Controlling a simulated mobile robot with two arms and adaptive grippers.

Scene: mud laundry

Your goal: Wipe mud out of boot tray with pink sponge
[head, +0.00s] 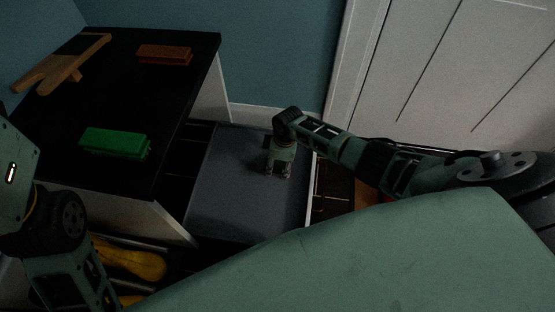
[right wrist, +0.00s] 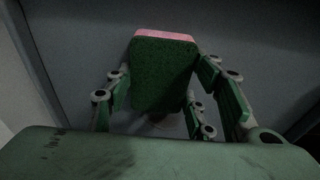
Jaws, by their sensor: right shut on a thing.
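The grey boot tray (head: 228,195) lies on the floor beside the dark-topped bench. My right gripper (head: 278,175) points down over the upper right part of the tray. In the right wrist view, it is shut on the sponge (right wrist: 163,75), which has a dark green face and a pink edge along its top. The sponge is against or just above the grey tray surface; I cannot tell which. In the head view the sponge is hidden by the gripper. I cannot clearly make out mud in the dim light. My left arm shows at the left edge, its gripper out of view.
The bench top (head: 110,100) holds a green brush (head: 115,143), a reddish-brown brush (head: 165,54) and a wooden boot jack (head: 65,68). Yellow items (head: 135,262) lie low under the bench. A white door (head: 450,60) and blue wall (head: 270,45) stand behind the tray.

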